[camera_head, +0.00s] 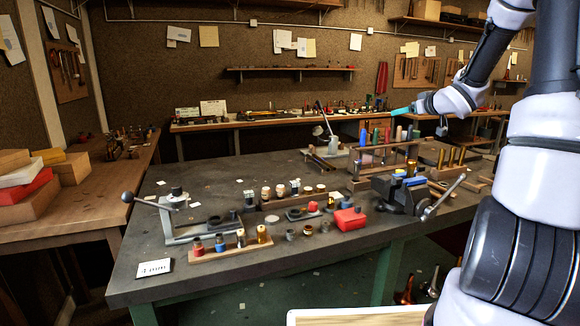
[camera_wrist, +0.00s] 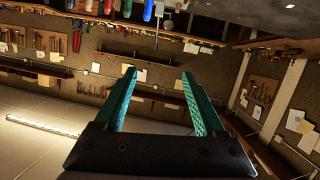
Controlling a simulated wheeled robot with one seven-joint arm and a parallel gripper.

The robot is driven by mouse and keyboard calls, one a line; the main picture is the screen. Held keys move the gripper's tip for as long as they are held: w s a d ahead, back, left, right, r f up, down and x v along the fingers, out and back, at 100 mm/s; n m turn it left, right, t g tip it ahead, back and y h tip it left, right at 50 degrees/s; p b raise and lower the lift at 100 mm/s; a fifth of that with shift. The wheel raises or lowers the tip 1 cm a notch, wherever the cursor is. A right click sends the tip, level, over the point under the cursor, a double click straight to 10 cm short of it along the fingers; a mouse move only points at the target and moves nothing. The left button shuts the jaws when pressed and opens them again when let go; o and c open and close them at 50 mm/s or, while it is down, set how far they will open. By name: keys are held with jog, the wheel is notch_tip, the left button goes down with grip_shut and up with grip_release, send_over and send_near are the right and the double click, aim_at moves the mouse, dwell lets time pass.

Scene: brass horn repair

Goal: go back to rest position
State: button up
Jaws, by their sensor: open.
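My gripper (camera_head: 402,111) is held above the back right part of the workbench, near the rack of coloured tools (camera_head: 372,150). In the wrist view my gripper (camera_wrist: 160,95) has its two teal fingers spread apart, with nothing between them. The wrist view is turned over, with the shelves and walls of the room beyond the fingers. My arm comes in from the right side of the head view. The gripper looks clear of the tools, but the exact distance cannot be told.
The dark workbench (camera_head: 140,280) holds a lever press (camera_head: 175,215), a wooden block with coloured bottles (camera_head: 230,246), a red box (camera_head: 350,218) and a vise (camera_head: 405,195). A side bench (camera_head: 90,205) with boxes stands at left. The bench's left back area is fairly clear.

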jog(key=s+a+r+m+g+h, duration=0.2)
jog(key=s+r+m+h, duration=0.1)
jog(key=s+r+h, duration=0.4)
jog(key=s+a+m+g+y, duration=0.1)
jog(key=s+a, duration=0.3)
jog(key=s, duration=0.6)
jog(key=s+a+m+g+y, duration=0.2)
jog(key=s+a+y, duration=0.1)
jog(key=s, duration=0.8)
jog(key=s+a+m+g+y, duration=0.1)
jog(key=s+a, duration=0.4)
jog(key=s, duration=0.5)
jog(key=shift+s+a+f+m+g+y, duration=0.15)
jog(key=shift+a+f+m+g+y, duration=0.25)
jog(key=shift+m+g, duration=0.15)
